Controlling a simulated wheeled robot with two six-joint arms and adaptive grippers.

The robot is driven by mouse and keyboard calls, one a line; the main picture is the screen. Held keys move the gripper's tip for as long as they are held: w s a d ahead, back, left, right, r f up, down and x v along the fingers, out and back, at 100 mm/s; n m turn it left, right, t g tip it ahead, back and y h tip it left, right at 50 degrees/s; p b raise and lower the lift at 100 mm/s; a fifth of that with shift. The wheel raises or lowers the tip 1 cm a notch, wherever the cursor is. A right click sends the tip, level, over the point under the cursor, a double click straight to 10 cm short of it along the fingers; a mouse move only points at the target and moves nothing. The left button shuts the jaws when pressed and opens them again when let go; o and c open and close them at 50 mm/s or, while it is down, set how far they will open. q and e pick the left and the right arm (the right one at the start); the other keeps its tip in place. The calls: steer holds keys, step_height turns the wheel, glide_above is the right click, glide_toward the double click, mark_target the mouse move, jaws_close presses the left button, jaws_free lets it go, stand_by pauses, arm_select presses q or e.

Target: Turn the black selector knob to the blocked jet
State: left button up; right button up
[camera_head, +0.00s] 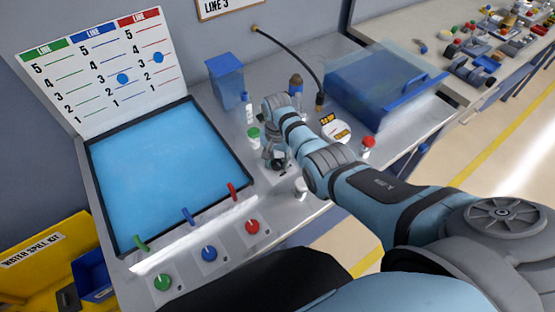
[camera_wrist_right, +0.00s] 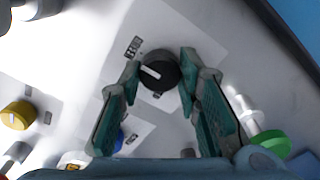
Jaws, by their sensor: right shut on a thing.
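The black selector knob (camera_wrist_right: 160,70) shows in the right wrist view on a pale panel, between my right gripper's fingertips (camera_wrist_right: 160,72). Its white mark points to the left in that view. My right gripper (camera_head: 276,163) is shut on the knob; in the head view it hides most of it. The green jet (camera_head: 140,243), blue jet (camera_head: 188,216) and red jet (camera_head: 232,191) stand along the near edge of the blue basin (camera_head: 165,170). I cannot tell from these frames which one is blocked. My left gripper is not in view.
Green (camera_head: 162,282), blue (camera_head: 208,254) and red (camera_head: 252,227) knobs sit along the front. A line chart (camera_head: 100,70) stands behind the basin. A green-capped bottle (camera_wrist_right: 268,143) is close beside my right gripper. A blue translucent box (camera_head: 380,85) stands at the back right.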

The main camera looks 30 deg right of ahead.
mark_target(277, 163)
steer(key=shift+s+a+f, duration=0.1)
steer(key=shift+s+f, duration=0.1)
steer(key=shift+s, duration=0.05)
steer(key=o, duration=1.1)
steer(key=shift+w, duration=0.1)
steer(key=shift+o, duration=0.2)
steer(key=shift+r, duration=0.15)
steer(key=shift+w+r, duration=0.1)
steer(key=shift+r, duration=0.1)
step_height(277, 163, up, 12)
steer(key=shift+f, duration=0.2)
